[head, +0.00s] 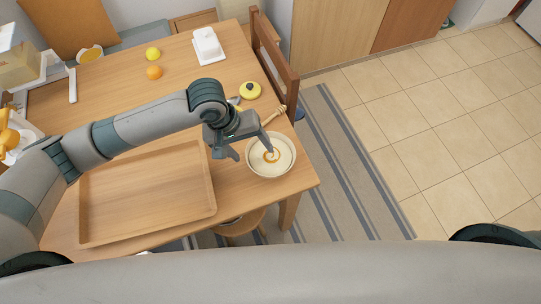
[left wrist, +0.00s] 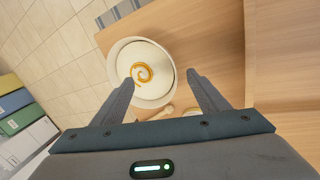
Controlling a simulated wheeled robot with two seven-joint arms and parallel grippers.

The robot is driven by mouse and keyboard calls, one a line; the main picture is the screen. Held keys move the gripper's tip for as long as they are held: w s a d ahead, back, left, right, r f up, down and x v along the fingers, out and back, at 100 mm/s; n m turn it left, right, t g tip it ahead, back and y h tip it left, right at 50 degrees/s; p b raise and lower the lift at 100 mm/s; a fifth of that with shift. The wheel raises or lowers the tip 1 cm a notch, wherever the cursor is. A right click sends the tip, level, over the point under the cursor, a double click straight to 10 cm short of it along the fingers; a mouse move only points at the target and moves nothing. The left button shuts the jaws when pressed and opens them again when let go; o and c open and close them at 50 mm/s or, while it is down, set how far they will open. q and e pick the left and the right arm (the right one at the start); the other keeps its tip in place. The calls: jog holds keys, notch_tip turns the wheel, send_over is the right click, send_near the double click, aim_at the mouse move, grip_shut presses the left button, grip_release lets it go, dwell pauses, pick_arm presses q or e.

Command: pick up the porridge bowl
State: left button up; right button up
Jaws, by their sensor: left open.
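The porridge bowl (head: 259,167) is white and round, filled with pale porridge with an orange-brown swirl. It stands upright on the wooden table near its right corner. My left gripper (head: 249,152) is open above the bowl's left side, with one fingertip over the porridge and the other out to the left of the rim. In the left wrist view the bowl (left wrist: 122,87) lies beyond and between the open fingers (left wrist: 161,78), shifted toward the left finger. Whether a finger touches it I cannot tell. My right gripper is not in view.
An empty wooden tray (head: 147,236) lies left of the bowl. A lemon (head: 152,54), an orange (head: 154,72) and a white dish (head: 207,46) are farther back. A chair (head: 272,58) stands at the right edge.

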aim_at(257, 159)
pick_arm(q)
jog(key=shift+p+x, duration=0.45)
jog(key=shift+x, duration=1.55)
jog(key=shift+w, duration=0.1)
jog(key=shift+a, duration=0.1)
jog(key=c, duration=1.5)
grip_shut()
